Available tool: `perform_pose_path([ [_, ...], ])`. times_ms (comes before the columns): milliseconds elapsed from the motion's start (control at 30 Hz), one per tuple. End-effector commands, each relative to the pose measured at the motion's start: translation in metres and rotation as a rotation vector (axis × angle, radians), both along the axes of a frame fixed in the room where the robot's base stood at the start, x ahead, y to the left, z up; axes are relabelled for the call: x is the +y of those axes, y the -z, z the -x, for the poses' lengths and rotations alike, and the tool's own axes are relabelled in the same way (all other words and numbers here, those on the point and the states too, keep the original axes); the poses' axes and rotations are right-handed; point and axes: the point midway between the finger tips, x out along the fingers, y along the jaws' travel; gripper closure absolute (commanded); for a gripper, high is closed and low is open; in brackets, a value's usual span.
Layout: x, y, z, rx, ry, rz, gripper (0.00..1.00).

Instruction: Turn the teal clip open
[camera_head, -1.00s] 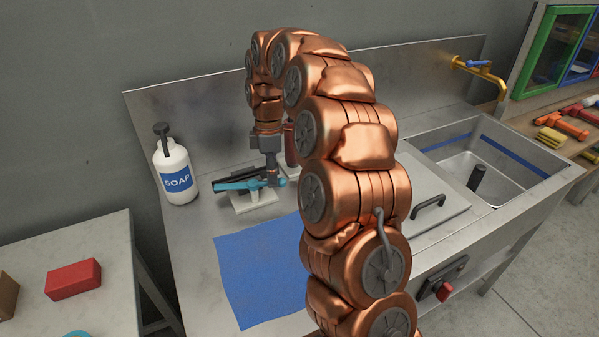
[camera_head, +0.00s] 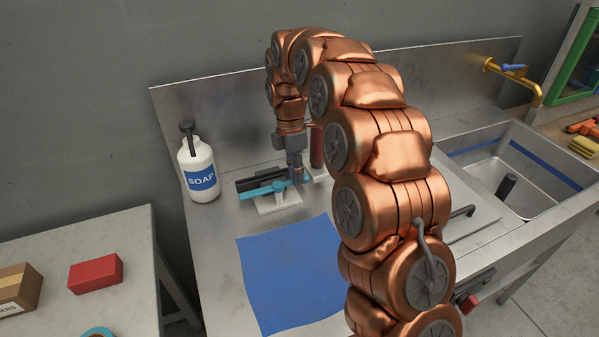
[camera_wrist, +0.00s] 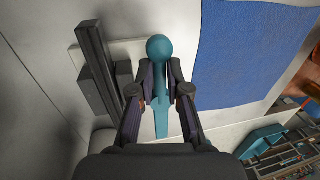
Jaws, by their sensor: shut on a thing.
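The teal clip (camera_head: 262,192) is a long narrow bar with a round ball at one end, which shows in the wrist view (camera_wrist: 160,48). It lies slanted over a small white base (camera_head: 278,206) on the steel counter, beside a dark bar (camera_head: 258,180). My gripper (camera_head: 297,181) points down at the clip's right end. In the wrist view my gripper (camera_wrist: 160,78) has one finger on each side of the teal bar, just below the ball, and is shut on it. In the head view the fingertips are hard to make out.
A soap bottle (camera_head: 200,172) stands left of the clip. A blue cloth (camera_head: 289,270) lies flat in front of it. A dark red upright thing (camera_head: 317,148) is close behind my gripper. A sink (camera_head: 490,165) is at the right, and a table with a red block (camera_head: 96,274) at the left.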

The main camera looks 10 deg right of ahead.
Motion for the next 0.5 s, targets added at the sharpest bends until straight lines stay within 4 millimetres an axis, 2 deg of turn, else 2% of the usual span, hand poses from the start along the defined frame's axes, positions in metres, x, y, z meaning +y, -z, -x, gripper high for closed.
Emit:
perform_pose_path([
  [133, -0.0015, 0.0023, 0.001, 0.006, 0.0, 0.001, 1.0],
  [167, -0.0015, 0.0023, 0.001, 0.006, 0.0, 0.001, 0.82],
  [200, -0.0015, 0.0023, 0.0009, 0.005, 0.001, 0.001, 0.78],
  [367, -0.001, 0.0013, 0.0004, 0.002, 0.001, 0.0, 0.62],
  [500, -0.0005, 0.0007, 0.0001, 0.001, 0.001, -0.001, 0.6],
])
